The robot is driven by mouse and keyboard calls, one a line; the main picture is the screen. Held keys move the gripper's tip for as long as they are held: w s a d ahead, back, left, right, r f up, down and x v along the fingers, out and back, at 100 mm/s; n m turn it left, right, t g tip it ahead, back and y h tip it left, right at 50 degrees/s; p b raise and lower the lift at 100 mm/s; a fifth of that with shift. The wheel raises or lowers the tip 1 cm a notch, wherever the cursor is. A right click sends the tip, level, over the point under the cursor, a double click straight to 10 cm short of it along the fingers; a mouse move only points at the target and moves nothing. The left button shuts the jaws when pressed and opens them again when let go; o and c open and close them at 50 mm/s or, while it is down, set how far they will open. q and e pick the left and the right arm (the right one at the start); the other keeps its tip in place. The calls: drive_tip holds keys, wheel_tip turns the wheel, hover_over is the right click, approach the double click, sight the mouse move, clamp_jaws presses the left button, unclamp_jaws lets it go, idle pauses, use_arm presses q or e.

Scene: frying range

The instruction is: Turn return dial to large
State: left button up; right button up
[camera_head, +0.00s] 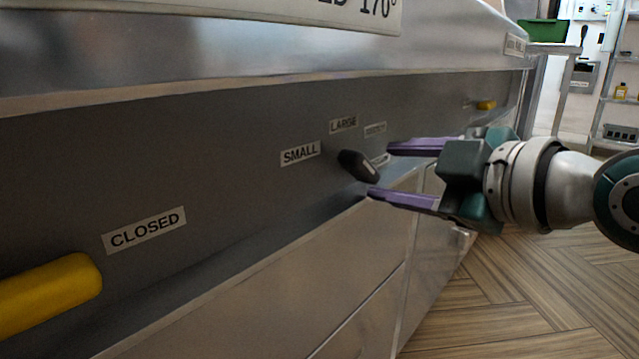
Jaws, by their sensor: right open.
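The dial (358,165) is a dark knob with a pale pointer mark, set on the grey front panel (230,130) of the range. Labels SMALL (300,153) and LARGE (343,124) sit to its left and above it, and a third label (375,129), too small to read, is to the upper right. I cannot tell for sure which label the pointer faces. My right gripper (380,170) is open, its purple fingers pointing left, one above and one below the dial's right side. I cannot tell whether they touch it. My left gripper is not in view.
A yellow handle (48,294) with a CLOSED label (144,229) sticks out at the lower left. A smaller yellow handle (485,105) is farther along the panel. A green container (543,31) stands at the back right. Wooden floor (510,300) is clear below my right arm.

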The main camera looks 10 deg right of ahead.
sight(371, 170)
drive_tip(key=shift+b+x, duration=0.75)
drive_tip(key=shift+x, duration=1.4)
drive_tip(key=shift+c, duration=0.3)
clamp_jaws()
